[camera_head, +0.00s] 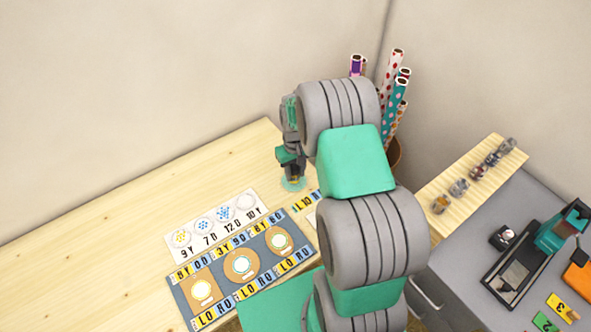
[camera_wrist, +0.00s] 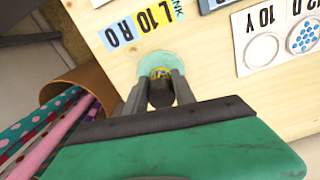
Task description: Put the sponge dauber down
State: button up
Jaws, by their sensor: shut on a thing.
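My gripper (camera_head: 293,176) is low over the far right part of the wooden table (camera_head: 95,226). In the wrist view my gripper (camera_wrist: 161,88) is shut on the sponge dauber (camera_wrist: 161,97), gripping its dark handle. A pale green round disc (camera_wrist: 154,61) lies beneath the dauber on the wood; it also shows in the head view (camera_head: 292,184). The dauber's lower end is over the disc, and I cannot tell whether it touches. In the head view the dauber is mostly hidden by my gripper.
A white card (camera_head: 216,238) with dotted circles and a blue-grey mat (camera_head: 182,292) with lettered tiles lie left of my arm. A pot (camera_wrist: 94,78) of patterned rolls stands close to the table's edge. A shelf with small jars (camera_head: 459,188) is at right. The table's left is clear.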

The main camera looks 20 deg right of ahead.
jog(key=shift+f, duration=0.1)
jog(key=shift+f, duration=0.2)
jog(key=o, duration=1.1)
jog(key=shift+r, duration=0.15)
